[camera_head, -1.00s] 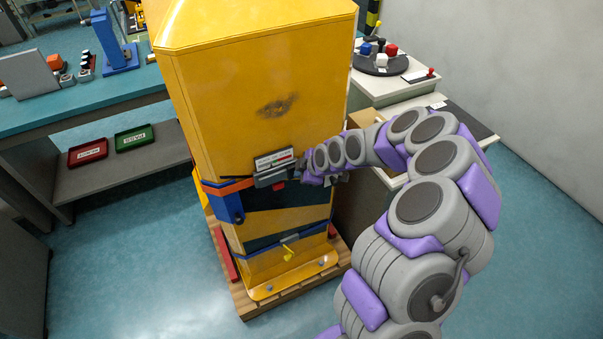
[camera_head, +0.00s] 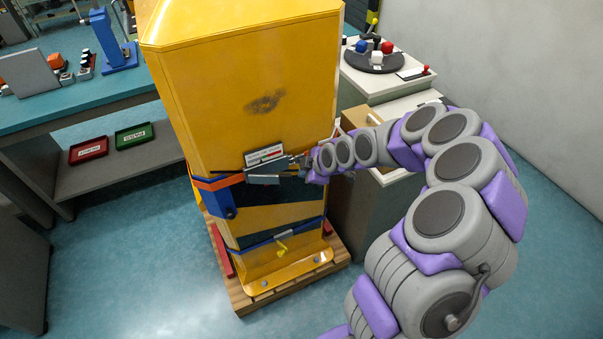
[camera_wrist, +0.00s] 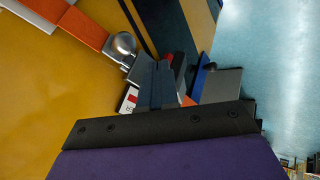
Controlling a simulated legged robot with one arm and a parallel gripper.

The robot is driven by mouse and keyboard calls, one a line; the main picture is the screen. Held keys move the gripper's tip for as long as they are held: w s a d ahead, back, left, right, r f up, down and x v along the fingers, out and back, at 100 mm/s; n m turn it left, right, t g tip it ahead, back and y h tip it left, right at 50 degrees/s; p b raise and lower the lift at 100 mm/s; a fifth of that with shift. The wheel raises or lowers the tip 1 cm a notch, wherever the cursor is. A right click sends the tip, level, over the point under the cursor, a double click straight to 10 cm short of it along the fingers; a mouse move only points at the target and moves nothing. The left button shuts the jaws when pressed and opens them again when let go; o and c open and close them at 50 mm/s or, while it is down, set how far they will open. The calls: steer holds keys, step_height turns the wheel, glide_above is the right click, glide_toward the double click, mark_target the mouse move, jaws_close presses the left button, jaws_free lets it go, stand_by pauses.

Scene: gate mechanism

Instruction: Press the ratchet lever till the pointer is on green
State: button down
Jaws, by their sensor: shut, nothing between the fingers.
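The ratchet (camera_head: 262,179) is a small grey mechanism on the front of the yellow cabinet, where the orange and blue straps meet. My gripper (camera_head: 304,166) is shut and empty, close to the ratchet's right side. In the wrist view, my gripper's dark fingers (camera_wrist: 156,82) are in front of the mechanism. A round silver knob (camera_wrist: 123,43) is beside the fingertips; I cannot tell whether they touch. A white, red-marked edge (camera_wrist: 130,98) is partly covered by the fingers. The pointer and its colour cannot be made out.
The tall yellow cabinet (camera_head: 245,85) stands on a wooden pallet (camera_head: 243,302). An orange strap (camera_wrist: 84,27) runs to the mechanism. A workbench (camera_head: 120,92) stands left, a white cabinet (camera_head: 385,80) right behind my arm. The floor in front is clear.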

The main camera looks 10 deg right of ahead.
steer(key=p+v, duration=0.1)
steer(key=v, duration=0.5)
steer(key=shift+w+d+r, duration=0.15)
steer(key=shift+d+r, duration=0.2)
steer(key=shift+r, duration=0.05)
stand_by(0.7)
